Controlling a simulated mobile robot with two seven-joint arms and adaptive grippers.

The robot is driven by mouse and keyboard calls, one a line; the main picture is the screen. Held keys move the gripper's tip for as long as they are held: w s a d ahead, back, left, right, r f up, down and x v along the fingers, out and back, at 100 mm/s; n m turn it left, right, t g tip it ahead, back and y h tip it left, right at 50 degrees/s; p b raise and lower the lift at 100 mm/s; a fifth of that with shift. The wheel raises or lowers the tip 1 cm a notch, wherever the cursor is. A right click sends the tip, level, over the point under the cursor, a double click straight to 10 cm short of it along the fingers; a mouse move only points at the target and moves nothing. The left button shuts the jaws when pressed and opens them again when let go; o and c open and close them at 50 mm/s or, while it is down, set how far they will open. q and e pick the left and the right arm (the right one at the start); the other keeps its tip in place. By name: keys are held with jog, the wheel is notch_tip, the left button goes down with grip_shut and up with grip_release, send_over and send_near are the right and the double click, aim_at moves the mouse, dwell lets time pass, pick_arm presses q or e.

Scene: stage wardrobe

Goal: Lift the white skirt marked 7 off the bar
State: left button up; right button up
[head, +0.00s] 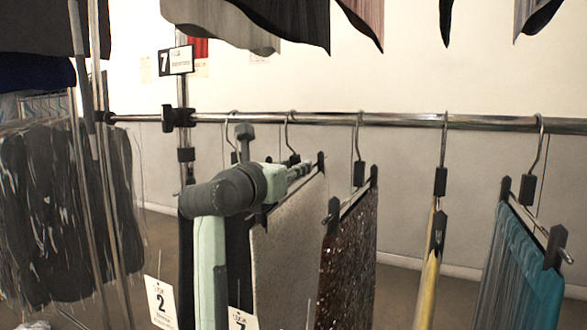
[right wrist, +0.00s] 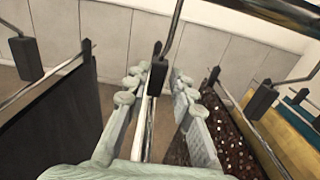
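The white skirt (head: 285,255) hangs from a hanger on the metal bar (head: 330,118), between a dark garment and a brown sequined skirt. A tag (head: 243,320), cut off by the lower edge and seemingly reading 7, shows at its lower left. My right gripper (head: 300,170) is at the top of the white skirt, partly hidden behind my own arm. In the right wrist view its fingers (right wrist: 158,82) stand apart on either side of the hanger's black clip and the skirt's pale edge (right wrist: 146,118), with gaps showing. My left gripper is not in view.
The brown sequined skirt (head: 348,265) hangs close on the right, then a yellow garment (head: 428,280) and a teal skirt (head: 518,270). A dark garment (right wrist: 50,125) hangs on the left. A sign marked 7 (head: 176,61) is on the post. Clothes hang above the bar.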

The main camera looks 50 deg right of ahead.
aim_at(292, 150)
jog(key=shift+f, duration=0.15)
grip_shut()
jog(key=shift+r, duration=0.2)
jog(key=shift+r+p, duration=1.3)
jog(key=shift+r, duration=0.35)
jog(key=shift+a, duration=0.2)
jog(key=shift+b+v, duration=0.95)
jog(key=shift+v, duration=2.9)
